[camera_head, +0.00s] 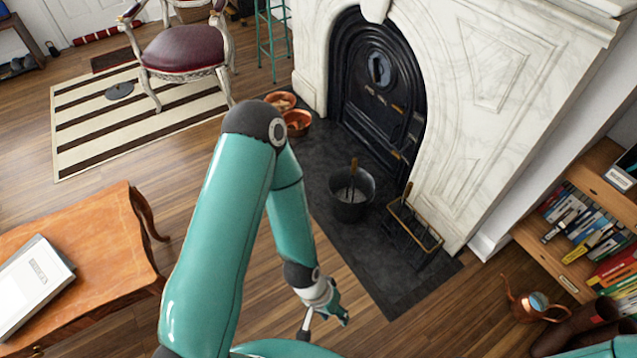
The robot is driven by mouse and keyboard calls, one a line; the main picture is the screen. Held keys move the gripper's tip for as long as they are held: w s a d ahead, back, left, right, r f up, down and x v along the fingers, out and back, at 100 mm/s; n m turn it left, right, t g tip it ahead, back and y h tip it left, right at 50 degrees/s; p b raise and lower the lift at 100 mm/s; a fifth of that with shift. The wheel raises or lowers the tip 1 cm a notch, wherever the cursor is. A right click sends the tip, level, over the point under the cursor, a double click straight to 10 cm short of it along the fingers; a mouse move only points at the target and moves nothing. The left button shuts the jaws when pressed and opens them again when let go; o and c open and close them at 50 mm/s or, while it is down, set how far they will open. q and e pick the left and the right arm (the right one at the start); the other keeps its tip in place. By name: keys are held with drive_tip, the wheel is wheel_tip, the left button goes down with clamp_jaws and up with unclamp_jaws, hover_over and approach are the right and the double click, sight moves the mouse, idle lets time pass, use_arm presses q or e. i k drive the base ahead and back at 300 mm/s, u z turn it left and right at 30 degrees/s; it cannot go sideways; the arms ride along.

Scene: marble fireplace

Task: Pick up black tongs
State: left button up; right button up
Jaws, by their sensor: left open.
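A fireplace tool stand (432,243) with a brass rail is on the dark hearth, right of the black bucket. Dark, thin tools hang in it, low against the dark slate. I cannot tell which of them is the black tongs. My left gripper (324,327) is open and empty at the bottom centre, over the wood floor. It is apart from the stand, lower and to the left of it in the picture. My right gripper is not in view.
A black bucket (351,208) with a handled tool stands on the slate hearth (385,275). Copper pots (297,122) sit at its far end. A wooden table (95,235) with a white book is at left. A bookshelf (560,235) and copper watering can (530,303) are at right.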

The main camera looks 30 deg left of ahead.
sight(354, 162)
drive_tip(key=u, duration=0.15)
drive_tip(key=i, duration=1)
drive_tip(key=z, duration=0.2)
